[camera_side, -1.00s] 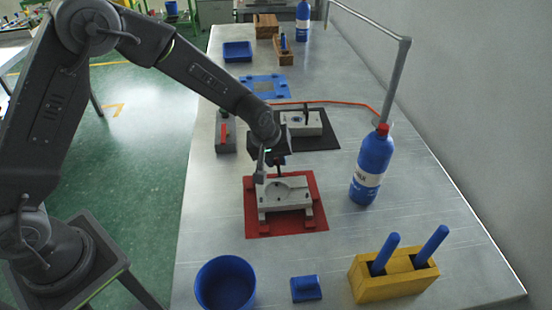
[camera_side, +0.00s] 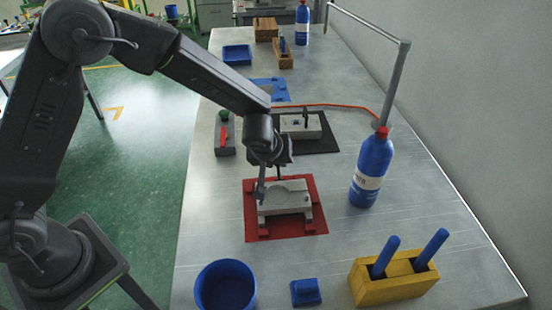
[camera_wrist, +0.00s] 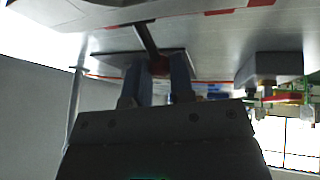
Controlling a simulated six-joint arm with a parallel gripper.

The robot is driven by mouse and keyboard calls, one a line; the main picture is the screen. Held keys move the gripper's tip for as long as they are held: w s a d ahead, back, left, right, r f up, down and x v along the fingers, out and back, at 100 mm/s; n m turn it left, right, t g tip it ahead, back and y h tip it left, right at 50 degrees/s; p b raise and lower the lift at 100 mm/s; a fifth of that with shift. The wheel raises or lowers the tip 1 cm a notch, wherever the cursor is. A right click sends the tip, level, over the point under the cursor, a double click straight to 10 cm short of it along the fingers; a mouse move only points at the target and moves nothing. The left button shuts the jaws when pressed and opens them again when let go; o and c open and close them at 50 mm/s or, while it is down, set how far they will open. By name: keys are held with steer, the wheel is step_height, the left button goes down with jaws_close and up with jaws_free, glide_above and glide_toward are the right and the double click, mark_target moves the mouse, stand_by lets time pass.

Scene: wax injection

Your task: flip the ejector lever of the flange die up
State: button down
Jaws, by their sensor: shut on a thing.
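The grey flange die (camera_side: 285,198) lies on a red mat (camera_side: 255,225) in the side view, its round recess facing up. Its pale underside-edge area fills the top of the wrist view (camera_wrist: 190,12). The ejector lever, a thin dark bar (camera_wrist: 146,38) with a dark red end, runs from the die to my fingers in the wrist view. My gripper (camera_wrist: 157,78) is shut on the lever's end. In the side view my gripper (camera_side: 277,168) is just above the back edge of the die and mostly hides the lever.
A second die (camera_side: 302,126) with an upright dark lever sits on a black mat behind. A blue bottle (camera_side: 370,168) stands to the right. A blue bowl (camera_side: 225,286), a blue block (camera_side: 306,291) and a yellow holder (camera_side: 395,277) with blue-handled tools are in front.

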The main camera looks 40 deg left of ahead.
steer(key=c, duration=1)
jaws_free()
steer(key=v, duration=1.3)
steer(key=shift+s+d+r, duration=0.1)
steer(key=shift+s+r, duration=0.1)
steer(key=shift+r, duration=0.15)
steer(key=s+a+r+m, duration=0.2)
steer(key=s+a+r, duration=0.1)
steer(key=s, duration=0.3)
steer(key=s+a+r+m+h, duration=0.1)
steer(key=s+a+r+m, duration=0.1)
steer(key=s, duration=0.5)
steer(key=s+a+r+m, duration=0.3)
steer(key=s+a+r, duration=0.1)
steer(key=s, duration=0.3)
steer(key=shift+s+a+h, duration=0.25)
steer(key=shift+a+h, duration=0.05)
steer(key=shift+a, duration=0.6)
